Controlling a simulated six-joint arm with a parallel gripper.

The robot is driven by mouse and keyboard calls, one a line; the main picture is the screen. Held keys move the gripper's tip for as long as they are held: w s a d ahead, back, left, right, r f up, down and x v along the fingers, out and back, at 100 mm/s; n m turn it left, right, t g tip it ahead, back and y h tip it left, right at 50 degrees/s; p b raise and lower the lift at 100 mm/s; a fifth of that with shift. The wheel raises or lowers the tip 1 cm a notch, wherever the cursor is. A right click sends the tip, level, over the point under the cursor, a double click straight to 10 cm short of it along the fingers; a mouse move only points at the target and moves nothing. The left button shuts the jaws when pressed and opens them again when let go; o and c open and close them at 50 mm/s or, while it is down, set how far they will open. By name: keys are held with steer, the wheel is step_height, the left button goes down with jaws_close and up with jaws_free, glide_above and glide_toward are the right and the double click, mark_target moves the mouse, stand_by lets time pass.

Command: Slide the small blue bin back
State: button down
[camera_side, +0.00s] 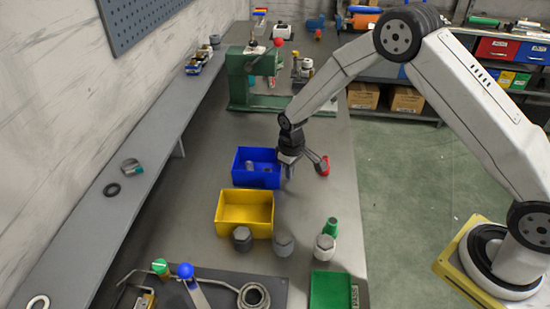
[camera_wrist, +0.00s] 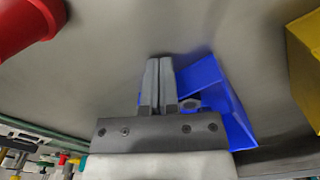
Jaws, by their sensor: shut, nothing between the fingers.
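The small blue bin (camera_side: 243,178) stands on the workbench, behind the yellow bin, with a few small grey parts in it. My gripper (camera_side: 288,170) is at the bin's right side in the side view, pointing down. In the wrist view my gripper (camera_wrist: 159,64) has its two fingers together and empty. The blue bin (camera_wrist: 215,80) shows right beside and partly behind the fingers there. I cannot tell whether the fingers touch its wall.
The yellow bin (camera_side: 245,222) stands just in front of the blue bin. Several grey hex pieces and a green tray (camera_side: 330,290) lie nearer. A red-tipped object (camera_side: 324,165) is right of my gripper. A green machine (camera_side: 250,85) stands behind, with clear bench between.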

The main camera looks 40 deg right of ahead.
mark_target(267, 169)
steer(key=shift+w+a, duration=0.2)
steer(key=shift+w, duration=0.05)
steer(key=shift+w+a, duration=0.5)
steer(key=shift+w, duration=0.1)
stand_by(0.5)
steer(key=shift+w+a, duration=0.65)
steer(key=shift+w+a, duration=0.1)
stand_by(0.3)
steer(key=shift+w+a, duration=0.55)
steer(key=shift+w, duration=0.05)
steer(key=shift+w+a, duration=0.15)
steer(key=shift+w, duration=0.05)
stand_by(0.4)
steer(key=shift+w+a, duration=0.55)
steer(key=shift+w+a, duration=0.15)
stand_by(0.4)
